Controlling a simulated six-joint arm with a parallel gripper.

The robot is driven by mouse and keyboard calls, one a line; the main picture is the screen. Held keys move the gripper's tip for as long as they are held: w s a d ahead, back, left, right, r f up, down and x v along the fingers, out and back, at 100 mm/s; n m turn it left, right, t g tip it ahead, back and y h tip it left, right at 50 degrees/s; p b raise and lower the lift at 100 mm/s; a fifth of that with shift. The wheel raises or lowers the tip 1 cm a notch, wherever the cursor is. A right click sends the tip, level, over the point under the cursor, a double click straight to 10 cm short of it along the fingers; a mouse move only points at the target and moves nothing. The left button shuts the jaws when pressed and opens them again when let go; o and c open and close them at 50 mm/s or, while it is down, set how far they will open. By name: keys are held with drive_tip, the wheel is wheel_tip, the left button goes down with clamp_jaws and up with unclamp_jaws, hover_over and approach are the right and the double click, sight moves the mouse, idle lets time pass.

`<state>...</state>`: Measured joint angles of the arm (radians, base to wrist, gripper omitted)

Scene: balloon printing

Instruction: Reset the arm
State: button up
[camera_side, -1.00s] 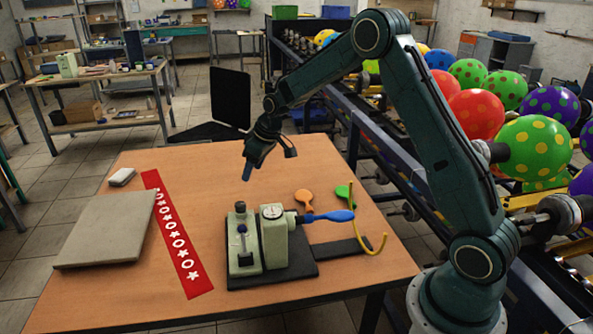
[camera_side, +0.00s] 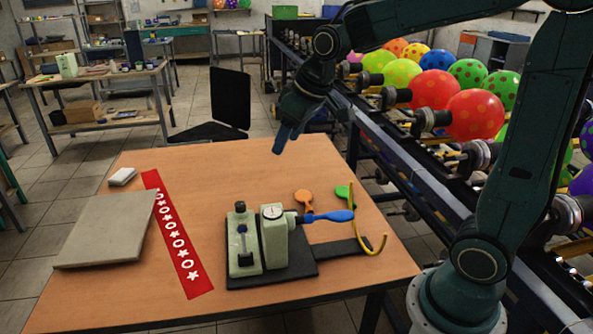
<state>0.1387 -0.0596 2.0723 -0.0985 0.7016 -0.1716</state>
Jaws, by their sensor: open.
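My gripper (camera_side: 281,147) hangs above the far edge of the orange-topped table (camera_side: 140,290), pointing down and a little left. It touches nothing, and nothing shows in its jaws; the gap between its fingers is too small to make out. My arm arches up from the right, and its top runs out of the picture. Below the gripper, apart from it, stands a pale green device (camera_side: 273,243) with a round dial on a dark base. A blue balloon (camera_side: 329,217) sticks out from its right side.
A red strip with white shapes (camera_side: 180,242), a grey slab (camera_side: 105,230) and a small grey block (camera_side: 122,177) lie left. Orange (camera_side: 303,197) and green (camera_side: 344,193) flat balloons and a yellow curved rod (camera_side: 377,243) are right. A rack (camera_side: 380,150) of printed balloons runs behind the table.

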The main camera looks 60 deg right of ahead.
drive_tip(key=s+a+m, duration=0.1)
drive_tip(key=s+a, duration=0.2)
drive_tip(key=s, duration=1.7)
drive_tip(key=shift+s+r+t, duration=0.3)
drive_tip(key=shift+a, duration=0.1)
